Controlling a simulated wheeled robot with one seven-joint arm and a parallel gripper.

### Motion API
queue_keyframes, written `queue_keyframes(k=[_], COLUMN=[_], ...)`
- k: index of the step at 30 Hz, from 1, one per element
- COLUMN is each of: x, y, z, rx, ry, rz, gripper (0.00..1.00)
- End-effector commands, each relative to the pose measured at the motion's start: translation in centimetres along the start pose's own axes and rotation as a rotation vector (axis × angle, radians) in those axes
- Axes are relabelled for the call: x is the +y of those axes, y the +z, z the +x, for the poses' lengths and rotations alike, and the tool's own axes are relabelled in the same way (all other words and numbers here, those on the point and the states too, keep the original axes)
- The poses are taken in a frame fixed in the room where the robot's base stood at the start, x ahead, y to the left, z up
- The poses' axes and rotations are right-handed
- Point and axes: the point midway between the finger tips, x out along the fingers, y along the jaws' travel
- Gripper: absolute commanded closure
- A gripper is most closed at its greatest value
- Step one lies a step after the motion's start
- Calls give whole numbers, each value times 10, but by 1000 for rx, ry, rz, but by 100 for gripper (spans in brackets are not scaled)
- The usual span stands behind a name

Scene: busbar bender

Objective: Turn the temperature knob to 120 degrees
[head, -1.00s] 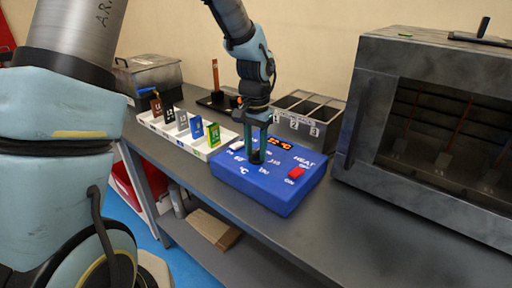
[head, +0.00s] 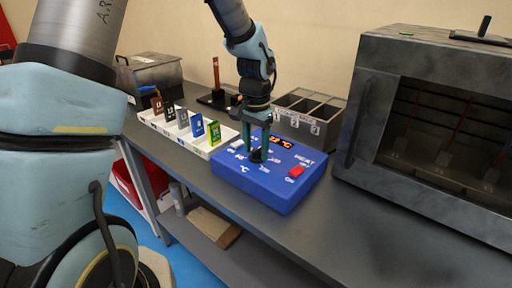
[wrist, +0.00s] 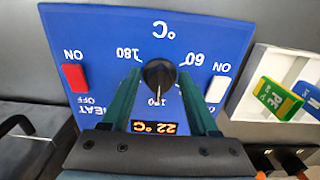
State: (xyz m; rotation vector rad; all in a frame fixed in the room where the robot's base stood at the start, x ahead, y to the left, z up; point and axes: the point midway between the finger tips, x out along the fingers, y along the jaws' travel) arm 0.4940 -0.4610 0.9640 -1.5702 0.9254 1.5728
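The black temperature knob (wrist: 158,75) sits on the blue control box (wrist: 95,25), which also shows in the head view (head: 282,200). In the wrist view the knob's pale pointer line points down the picture, towards the display and a partly covered dial number. The dial numbers 180 and 60 show at either side. The orange display (wrist: 154,128) reads 22 °C. My gripper (wrist: 160,73) is open over the knob, with one teal finger on each side and visible gaps between fingers and knob. In the head view it (head: 257,146) is just above the knob (head: 257,155).
A red HEAT switch (head: 296,171) and a white switch (head: 237,144) flank the dial. A white rack (head: 190,137) with coloured cards stands left, grey numbered bins (head: 300,120) behind. A dark oven (head: 440,130) stands right. The bench front (head: 320,255) is clear.

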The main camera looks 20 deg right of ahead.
Motion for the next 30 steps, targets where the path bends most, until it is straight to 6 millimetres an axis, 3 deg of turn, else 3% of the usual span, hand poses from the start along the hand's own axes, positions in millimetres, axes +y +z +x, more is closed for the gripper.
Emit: queue_keyframes(k=[3, 13, 24, 30], x=[0, -1, -1, 0], y=[0, -1, -1, -1], z=[0, -7, -75, -101], rx=[1, 4, 6, 3], ry=[0, -1, -2, -1], rz=[0, -1, -1, 0], gripper=[29, 29, 29, 29])
